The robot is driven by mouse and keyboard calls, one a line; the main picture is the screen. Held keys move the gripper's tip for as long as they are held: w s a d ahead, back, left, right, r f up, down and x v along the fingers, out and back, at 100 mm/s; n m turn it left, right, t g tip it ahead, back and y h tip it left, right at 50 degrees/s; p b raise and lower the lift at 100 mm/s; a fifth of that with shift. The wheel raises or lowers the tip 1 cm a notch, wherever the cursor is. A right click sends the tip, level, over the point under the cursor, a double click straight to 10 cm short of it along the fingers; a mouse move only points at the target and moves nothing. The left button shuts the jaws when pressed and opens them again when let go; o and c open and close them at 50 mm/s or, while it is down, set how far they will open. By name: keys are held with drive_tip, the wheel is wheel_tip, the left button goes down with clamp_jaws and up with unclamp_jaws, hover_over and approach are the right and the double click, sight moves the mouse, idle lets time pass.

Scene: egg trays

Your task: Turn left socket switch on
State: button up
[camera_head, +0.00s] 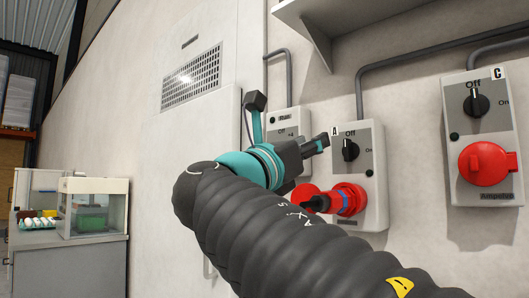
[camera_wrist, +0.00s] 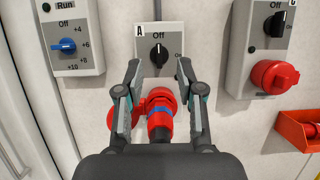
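The left socket box, labelled A, has a black rotary switch (camera_head: 350,150) with "Off" above it and "On" to its right. In the wrist view this switch (camera_wrist: 159,55) stands upright, in line with "Off". A red plug (camera_wrist: 160,122) sits in the red socket below it, and both also show in the head view. My gripper (camera_wrist: 158,66) is open and empty. Its two fingers are spread on either side of the switch in the wrist view, apparently short of it. In the head view my gripper (camera_head: 322,143) is just left of the switch.
Box C (camera_head: 479,140), with its own black switch and red socket, is to the right. A box with a blue knob (camera_wrist: 67,46) is to the left. A shelf (camera_head: 340,20) overhangs above. A red bin (camera_wrist: 300,130) is at lower right.

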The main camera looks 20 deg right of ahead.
sight(345, 146)
drive_tip(key=w+d, duration=0.1)
drive_tip(key=d, duration=0.3)
drive_tip(key=w+d+p, duration=0.1)
drive_tip(key=w+d, duration=0.1)
drive_tip(key=d, duration=0.2)
drive_tip(key=w+d, duration=0.2)
drive_tip(key=d, duration=0.2)
drive_tip(key=shift+w+d+r, duration=0.2)
drive_tip(key=shift+d+r, duration=0.1)
drive_tip(key=shift+r, duration=0.1)
drive_tip(key=shift+w+d+r+p, duration=0.2)
drive_tip(key=shift+w+d+p, duration=0.1)
drive_tip(key=shift+d, duration=0.25)
drive_tip(key=shift+c, duration=0.2)
clamp_jaws()
